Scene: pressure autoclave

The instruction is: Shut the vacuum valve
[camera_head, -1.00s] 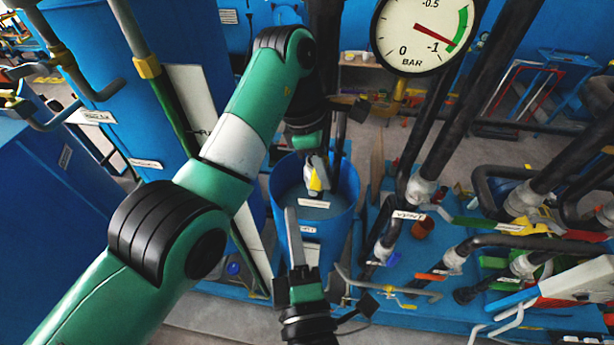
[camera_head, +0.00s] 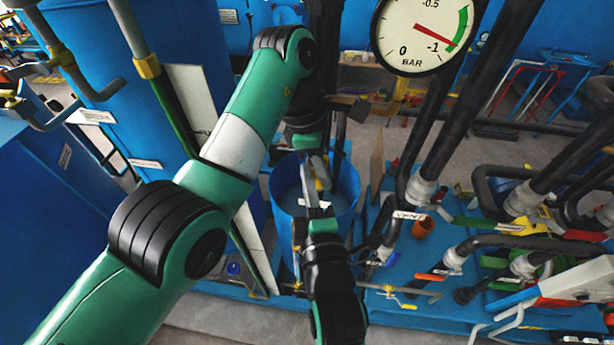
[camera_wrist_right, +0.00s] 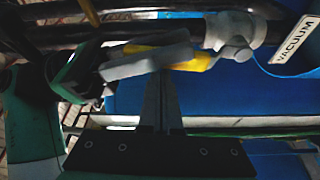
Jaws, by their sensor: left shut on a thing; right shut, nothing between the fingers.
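The vacuum valve shows in the right wrist view as a pale body (camera_wrist_right: 232,32) on a dark pipe, with a yellow lever (camera_wrist_right: 203,61) and a VACUUM label (camera_wrist_right: 296,40) beside it. The lever lies roughly along the pipe in that view. My left gripper (camera_wrist_right: 145,62) has its grey fingers along the yellow lever and is shut on it. My right gripper (camera_wrist_right: 160,85) is shut and empty, its fingertips just below the lever; I cannot tell whether they touch. In the head view my right gripper (camera_head: 312,185) partly hides the valve in front of the blue tank.
The blue tank (camera_head: 350,190) stands behind my grippers. A pressure gauge (camera_head: 425,35) hangs above, its red needle near -1. To the right are the VENT label (camera_head: 409,216), dark pipes, and valves with green (camera_head: 478,223) and orange (camera_head: 431,277) levers.

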